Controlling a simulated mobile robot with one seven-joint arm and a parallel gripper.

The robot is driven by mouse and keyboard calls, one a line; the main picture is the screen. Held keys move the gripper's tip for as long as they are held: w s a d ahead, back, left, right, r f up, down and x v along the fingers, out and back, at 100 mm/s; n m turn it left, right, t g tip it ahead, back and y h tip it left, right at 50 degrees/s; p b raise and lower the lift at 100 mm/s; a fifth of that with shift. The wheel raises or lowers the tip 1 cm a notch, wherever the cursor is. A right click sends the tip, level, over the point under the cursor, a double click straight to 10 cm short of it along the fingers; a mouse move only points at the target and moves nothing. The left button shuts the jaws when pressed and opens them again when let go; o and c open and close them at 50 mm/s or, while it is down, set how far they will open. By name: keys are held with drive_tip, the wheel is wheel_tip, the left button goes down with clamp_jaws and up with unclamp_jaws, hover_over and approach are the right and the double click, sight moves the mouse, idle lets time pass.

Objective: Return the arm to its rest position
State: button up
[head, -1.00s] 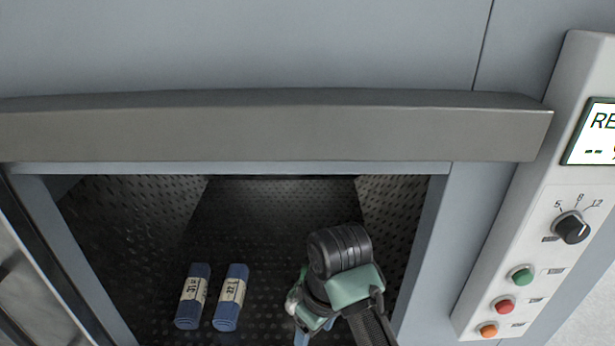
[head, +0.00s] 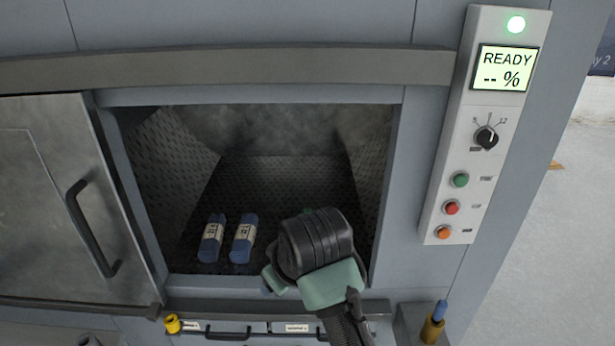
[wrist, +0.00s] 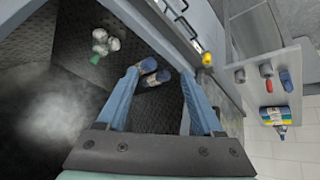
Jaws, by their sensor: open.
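My arm reaches across the lower right of the washer opening in the head view. My gripper (wrist: 160,88) shows in the wrist view with its two blue fingers spread apart. Two blue labelled rolls (wrist: 152,77) appear beyond the gap between the fingers; nothing is visibly gripped. In the head view, the left roll (head: 211,238) and right roll (head: 243,238) lie side by side on the dark chamber floor, left of my wrist. The fingers are mostly hidden there by my wrist.
The door (head: 60,190) with its black handle stands at the left of the opening. The control panel (head: 452,150) at right reads READY under a green light. White round-ended items (wrist: 105,42) lie inside the chamber. Tools (wrist: 265,80) line a side shelf.

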drive_tip(key=w+a+r+t+y+b, duration=0.1)
drive_tip(key=w+a+r+t+b, duration=0.1)
drive_tip(key=w+a+r+t, duration=0.4)
drive_tip(key=s+d+r+m+t+y+b, duration=0.1)
drive_tip(key=s+r+t+b, duration=0.1)
drive_tip(key=r, duration=0.5)
drive_tip(key=s+d+r+m+t+b, duration=0.1)
drive_tip(key=s+r+t, duration=0.15)
drive_tip(key=r, duration=0.35)
drive_tip(key=s+d+r+m+t+h+b, duration=0.2)
drive_tip(key=s+d+r+m+t, duration=0.1)
drive_tip(key=s+r, duration=0.5)
drive_tip(key=s+d+r+m+t+h+b, duration=0.2)
drive_tip(key=s+d+r+t, duration=0.3)
drive_tip(key=s+r+t, duration=0.3)
drive_tip(key=shift+m+h, duration=0.3)
drive_tip(key=shift+m, duration=0.5)
drive_tip(key=shift+w+r, duration=0.1)
